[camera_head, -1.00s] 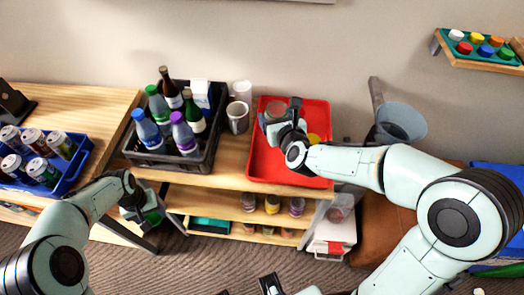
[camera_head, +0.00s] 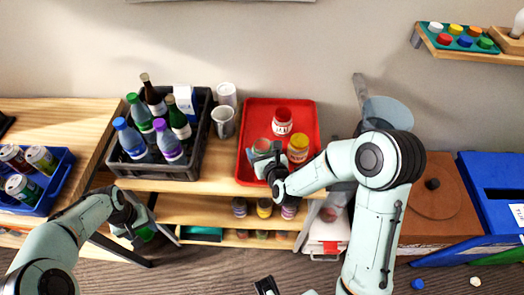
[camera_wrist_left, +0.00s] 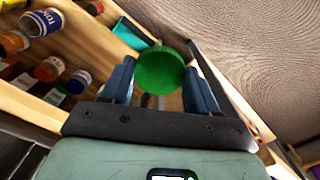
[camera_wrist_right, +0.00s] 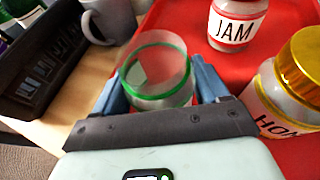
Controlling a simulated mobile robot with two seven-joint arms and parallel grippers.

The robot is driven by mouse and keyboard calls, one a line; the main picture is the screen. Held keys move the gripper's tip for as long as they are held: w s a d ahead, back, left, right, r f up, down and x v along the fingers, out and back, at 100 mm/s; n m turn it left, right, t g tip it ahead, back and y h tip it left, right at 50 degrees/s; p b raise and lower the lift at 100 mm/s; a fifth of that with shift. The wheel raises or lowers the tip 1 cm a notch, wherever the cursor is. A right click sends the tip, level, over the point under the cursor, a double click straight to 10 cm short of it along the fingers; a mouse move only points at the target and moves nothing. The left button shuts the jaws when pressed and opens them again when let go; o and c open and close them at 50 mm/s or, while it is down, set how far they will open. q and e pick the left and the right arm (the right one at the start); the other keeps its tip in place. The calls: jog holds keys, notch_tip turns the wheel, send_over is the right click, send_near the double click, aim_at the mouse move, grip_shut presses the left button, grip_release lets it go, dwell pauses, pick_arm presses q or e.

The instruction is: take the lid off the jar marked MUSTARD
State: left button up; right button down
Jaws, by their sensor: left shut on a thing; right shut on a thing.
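My left gripper (camera_head: 140,228) is shut on a round green lid (camera_wrist_left: 160,70), held low in front of the shelves, clear of any jar. My right gripper (camera_head: 266,160) is shut on a clear glass jar (camera_wrist_right: 155,72) with a green band and no lid on its top. In the head view this jar (camera_head: 262,146) is over the left part of the red tray; I cannot tell whether it touches the tray. Its label is not visible, so I cannot read MUSTARD on it.
The red tray (camera_head: 246,178) also holds a JAM jar (camera_wrist_right: 237,24) and a yellow-lidded jar (camera_wrist_right: 288,92) with a partly hidden label. Left of it stand white mugs (camera_head: 223,122) and a black bottle crate (camera_head: 196,168). Several jars (camera_head: 264,208) stand on the shelf below.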

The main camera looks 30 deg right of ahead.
jog(key=shift+f+b, duration=0.1)
jog(key=shift+b, duration=0.2)
grip_release()
